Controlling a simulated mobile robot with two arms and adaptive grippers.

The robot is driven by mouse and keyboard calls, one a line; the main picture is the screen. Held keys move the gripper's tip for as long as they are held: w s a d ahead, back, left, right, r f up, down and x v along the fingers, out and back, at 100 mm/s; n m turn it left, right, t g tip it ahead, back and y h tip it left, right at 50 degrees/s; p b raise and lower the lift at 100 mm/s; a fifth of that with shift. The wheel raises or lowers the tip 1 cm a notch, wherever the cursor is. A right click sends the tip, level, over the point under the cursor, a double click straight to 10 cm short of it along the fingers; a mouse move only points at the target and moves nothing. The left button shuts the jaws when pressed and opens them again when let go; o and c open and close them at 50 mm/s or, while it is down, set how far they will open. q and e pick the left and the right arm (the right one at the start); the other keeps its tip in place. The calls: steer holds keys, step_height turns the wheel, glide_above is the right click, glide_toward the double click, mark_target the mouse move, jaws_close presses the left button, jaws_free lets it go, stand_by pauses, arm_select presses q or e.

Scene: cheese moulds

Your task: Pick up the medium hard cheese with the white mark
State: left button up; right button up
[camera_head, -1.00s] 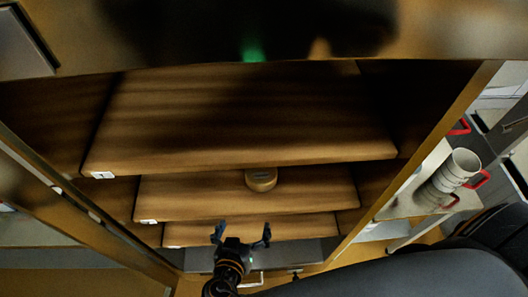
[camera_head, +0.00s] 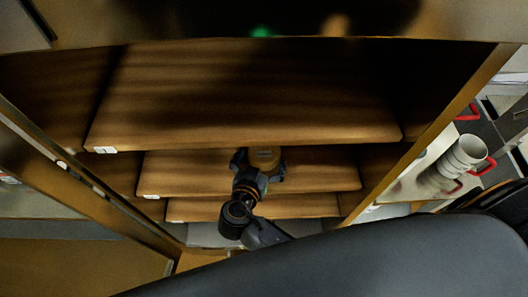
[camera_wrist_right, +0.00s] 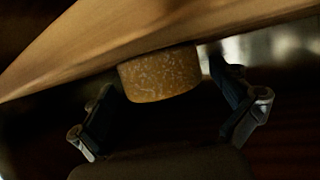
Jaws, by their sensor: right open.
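A round yellow-brown cheese (camera_head: 264,157) sits near the front edge of the middle shelf (camera_head: 320,178). It also shows in the right wrist view (camera_wrist_right: 160,76), with a speckled rind, against the shelf board. I cannot make out a white mark on it. My right gripper (camera_head: 260,166) is in front of the shelf, with its fingers open on either side of the cheese. In the wrist view there are gaps between the cheese and both fingers. My left gripper is not in view.
The upper shelf (camera_head: 240,95) overhangs the cheese's shelf and looks bare. A lower shelf (camera_head: 290,206) lies beneath. Cabinet sides flank the shelves. White stacked cups or moulds (camera_head: 464,154) stand on a cart at the right. My dark arm covers the lower right.

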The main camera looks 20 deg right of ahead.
steer(key=shift+x, duration=1.4)
steer(key=shift+s+a, duration=0.1)
steer(key=shift+a, duration=0.05)
steer(key=c, duration=1)
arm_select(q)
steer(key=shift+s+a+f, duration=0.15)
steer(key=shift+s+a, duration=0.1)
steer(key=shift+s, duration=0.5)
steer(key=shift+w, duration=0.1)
arm_select(e)
steer(key=shift+r, duration=0.15)
